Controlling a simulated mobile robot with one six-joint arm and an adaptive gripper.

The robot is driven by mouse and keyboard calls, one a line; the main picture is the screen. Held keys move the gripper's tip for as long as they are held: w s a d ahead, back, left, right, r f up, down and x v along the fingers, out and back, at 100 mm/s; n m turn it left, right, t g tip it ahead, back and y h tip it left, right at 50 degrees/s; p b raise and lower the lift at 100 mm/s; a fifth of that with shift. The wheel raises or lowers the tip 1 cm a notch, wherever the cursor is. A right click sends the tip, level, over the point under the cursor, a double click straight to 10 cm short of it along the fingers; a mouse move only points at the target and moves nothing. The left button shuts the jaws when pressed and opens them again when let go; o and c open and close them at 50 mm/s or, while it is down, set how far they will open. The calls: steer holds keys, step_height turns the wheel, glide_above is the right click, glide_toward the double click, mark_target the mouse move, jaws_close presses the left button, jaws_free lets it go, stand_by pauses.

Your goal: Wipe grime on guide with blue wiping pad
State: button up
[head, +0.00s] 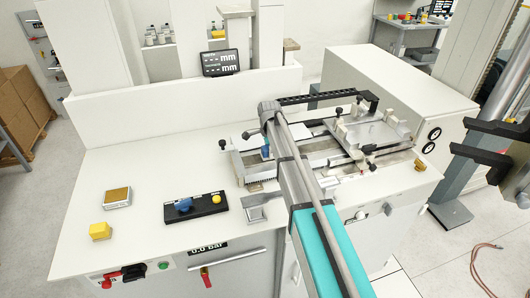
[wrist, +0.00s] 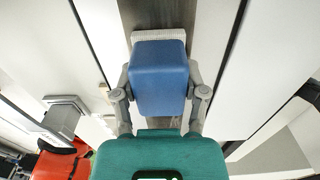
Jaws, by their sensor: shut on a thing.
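My gripper (wrist: 161,93) is shut on the blue wiping pad (wrist: 160,75), one finger on each side. The pad has a blue block body and a pale ribbed edge at its far end. It lies over a grey-brown metal strip of the guide (wrist: 158,14), which runs away beyond it. I cannot tell whether its underside touches the strip. In the head view a bit of the pad (head: 265,152) shows beside my arm, over the left part of the guide. My arm hides most of the gripper there. No grime patch is clearly distinguishable; the pad may cover some.
A clamp fixture (head: 375,133) with knobs stands right of my arm. A display (head: 221,63) stands behind. The bench's left middle is clear.

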mark_target(301, 150)
steer(key=shift+d, duration=0.3)
steer(key=shift+w+d, duration=0.1)
steer(key=shift+w+d, duration=0.2)
steer(key=shift+d, duration=0.6)
steer(key=shift+w+d, duration=0.2)
steer(key=shift+d, duration=0.55)
steer(key=shift+d, duration=0.1)
steer(key=shift+w+d, duration=0.15)
steer(key=shift+d, duration=0.65)
steer(key=shift+w+d, duration=0.15)
steer(key=shift+d, duration=0.6)
steer(key=shift+d, duration=0.15)
steer(key=shift+w+d, duration=0.25)
steer(key=shift+d, duration=0.55)
steer(key=shift+w+d, duration=0.25)
steer(key=shift+d, duration=0.5)
steer(key=shift+w+d+f, duration=0.1)
steer(key=shift+w+d, duration=0.05)
steer(key=shift+d, duration=0.7)
steer(key=shift+w+d, duration=0.1)
steer(key=shift+d, duration=0.7)
